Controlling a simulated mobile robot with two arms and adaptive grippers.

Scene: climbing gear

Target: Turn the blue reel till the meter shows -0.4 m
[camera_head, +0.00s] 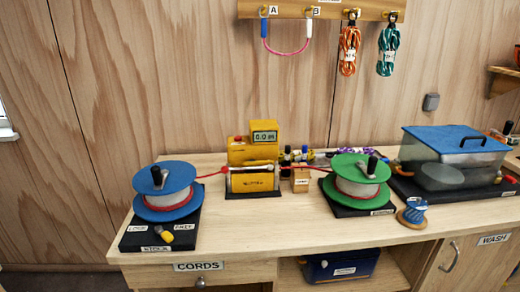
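The blue reel (175,168) stands on a black base (135,241) at the left of the workbench, with pale and red cord wound between its flanges and a black crank knob on top. The base bears LOCK and FREE labels and a small yellow-tipped lever (167,237); I cannot tell which label it points to. The yellow meter (252,153) stands right of the reel, and its display (264,136) reads 0.0 m. A red cord runs from the blue reel through the meter to the green reel (340,163). Neither of my grippers shows.
A lidded clear box (452,157) stands at the right, with a small blue spool (412,213) in front. A small wooden block (300,180) sits between meter and green reel. Cords hang from a wall board (345,8). The bench front between the reel bases is clear.

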